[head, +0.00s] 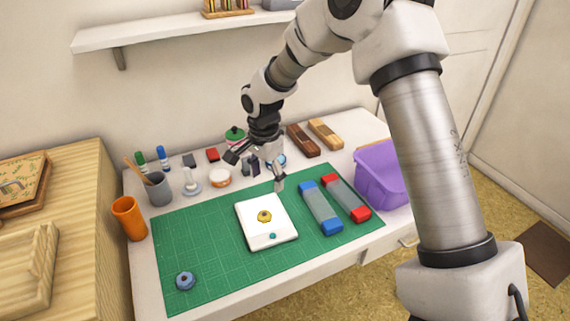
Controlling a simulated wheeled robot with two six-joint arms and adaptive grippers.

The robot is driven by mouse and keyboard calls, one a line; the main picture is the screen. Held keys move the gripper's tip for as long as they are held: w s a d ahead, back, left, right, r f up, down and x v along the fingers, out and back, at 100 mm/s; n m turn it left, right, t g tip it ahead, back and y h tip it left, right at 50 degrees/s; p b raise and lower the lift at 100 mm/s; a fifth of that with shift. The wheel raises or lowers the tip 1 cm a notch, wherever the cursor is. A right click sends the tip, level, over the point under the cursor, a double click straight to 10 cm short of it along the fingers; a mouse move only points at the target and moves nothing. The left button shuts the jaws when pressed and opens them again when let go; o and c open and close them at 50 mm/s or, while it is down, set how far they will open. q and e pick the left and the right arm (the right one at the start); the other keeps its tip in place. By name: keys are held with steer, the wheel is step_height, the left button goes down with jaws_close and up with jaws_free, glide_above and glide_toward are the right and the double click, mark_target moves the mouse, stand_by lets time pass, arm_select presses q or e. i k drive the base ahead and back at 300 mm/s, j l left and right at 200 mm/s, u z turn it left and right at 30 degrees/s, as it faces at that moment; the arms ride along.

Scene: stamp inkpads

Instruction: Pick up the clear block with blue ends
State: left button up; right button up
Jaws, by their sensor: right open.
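The clear block with blue ends (321,209) lies on the green mat (199,237), right of a white tray. A similar clear block with red ends (346,198) lies just to its right. My right gripper (256,169) is open and empty. In the picture its fingers are spread above the back of the mat, up and left of the blue-ended block and apart from it. The gripper hides part of the small items behind it. My left gripper does not show.
A white tray (253,238) with small yellow and teal pieces sits mid-mat. A purple bin (381,175) stands at the right, an orange cup (129,217) at the left. Wooden blocks (303,141) and several small items line the back. The mat's left part is mostly clear.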

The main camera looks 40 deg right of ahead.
mark_target(330, 223)
steer(key=z, duration=1.45)
